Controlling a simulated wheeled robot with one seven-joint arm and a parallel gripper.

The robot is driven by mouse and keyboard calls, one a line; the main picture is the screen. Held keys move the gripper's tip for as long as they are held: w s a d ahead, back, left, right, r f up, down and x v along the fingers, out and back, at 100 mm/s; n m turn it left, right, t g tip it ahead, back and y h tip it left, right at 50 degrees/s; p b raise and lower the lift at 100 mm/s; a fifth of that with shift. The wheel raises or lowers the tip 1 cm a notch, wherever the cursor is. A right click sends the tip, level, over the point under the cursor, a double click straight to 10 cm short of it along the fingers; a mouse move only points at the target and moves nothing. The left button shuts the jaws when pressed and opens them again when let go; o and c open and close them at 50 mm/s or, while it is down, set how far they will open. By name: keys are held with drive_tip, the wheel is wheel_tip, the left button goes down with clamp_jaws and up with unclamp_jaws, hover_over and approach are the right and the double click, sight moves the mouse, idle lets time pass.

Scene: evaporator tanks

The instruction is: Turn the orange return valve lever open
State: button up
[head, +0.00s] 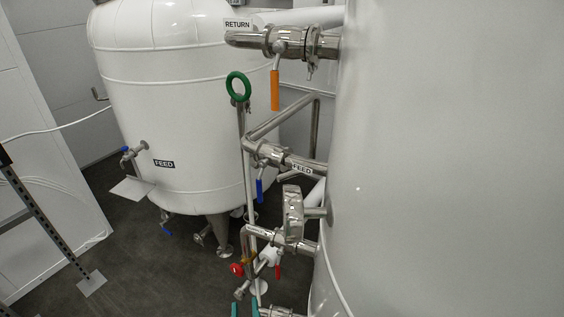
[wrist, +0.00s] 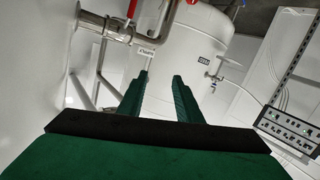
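The orange return valve lever (head: 275,90) hangs straight down from a steel valve (head: 280,43) on the upper pipe in the head view. The RETURN label (head: 237,23) is just left of and above that valve. My gripper (wrist: 160,84) is open and empty in the wrist view, its two green fingers apart. Its teal fingertips (head: 245,308) show at the bottom edge of the head view, well below the lever and apart from it. I cannot make out the orange lever in the wrist view.
A large white tank (head: 450,160) fills the right side. Below the lever are a FEED pipe with a blue lever (head: 259,190), a round gauge (head: 293,213) and a red lever (head: 278,270). A green ring handle (head: 238,86) stands left of the lever. Another tank (head: 170,90) is behind.

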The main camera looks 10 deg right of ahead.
sight(273, 90)
drive_tip(key=w+d+r+m+h, duration=0.1)
drive_tip(key=w+d+r+h, duration=0.1)
drive_tip(key=w+r, duration=0.8)
drive_tip(key=w+d+r+m+h, duration=0.25)
drive_tip(key=w+r, duration=0.35)
drive_tip(key=r, duration=0.7)
drive_tip(key=s+d+r+m+h, duration=0.1)
drive_tip(key=r, duration=0.7)
drive_tip(key=s+d+r+m+h, duration=0.1)
drive_tip(key=r+m+h, duration=0.1)
drive_tip(key=r, duration=0.7)
drive_tip(key=s+d+r+m+g+h, duration=0.1)
drive_tip(key=d+r, duration=0.1)
drive_tip(key=r, duration=0.7)
drive_tip(key=shift+s+r+m, duration=0.15)
drive_tip(key=shift+r+m, duration=0.05)
drive_tip(key=shift+m, duration=0.05)
drive_tip(key=x, duration=1)
drive_tip(key=shift+d, duration=0.2)
clamp_jaws()
